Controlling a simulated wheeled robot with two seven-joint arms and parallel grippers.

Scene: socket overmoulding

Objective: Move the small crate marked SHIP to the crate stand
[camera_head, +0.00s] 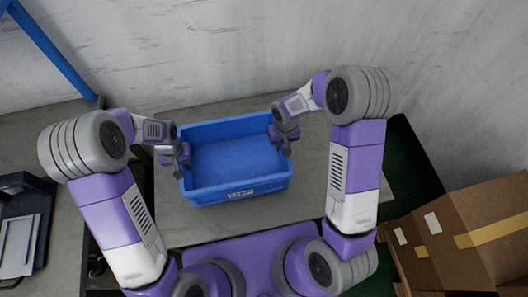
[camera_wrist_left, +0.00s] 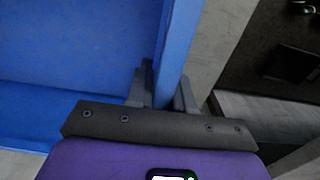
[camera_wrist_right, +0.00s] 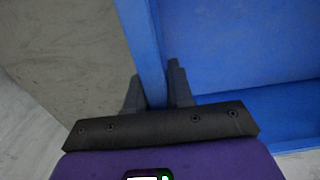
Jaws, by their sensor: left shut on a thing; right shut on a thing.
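The small blue crate (camera_head: 236,163) is in the middle of the head view, with a white label (camera_head: 241,193) on its near wall; the lettering is too small to read surely. The crate looks empty. My left gripper (camera_head: 182,158) is shut on its left wall; in the left wrist view the fingers (camera_wrist_left: 162,90) straddle the blue wall (camera_wrist_left: 180,40). My right gripper (camera_head: 283,137) is shut on its right wall; in the right wrist view the fingers (camera_wrist_right: 158,88) straddle that wall (camera_wrist_right: 143,45). I cannot tell whether the crate touches the surface below.
A grey table (camera_head: 190,225) lies under the crate. Cardboard boxes (camera_head: 470,240) stand at the lower right. A dark tray with a light plate (camera_head: 18,243) is on the left bench. A blue post (camera_head: 50,48) stands at the upper left, and a pale wall (camera_head: 250,50) is behind.

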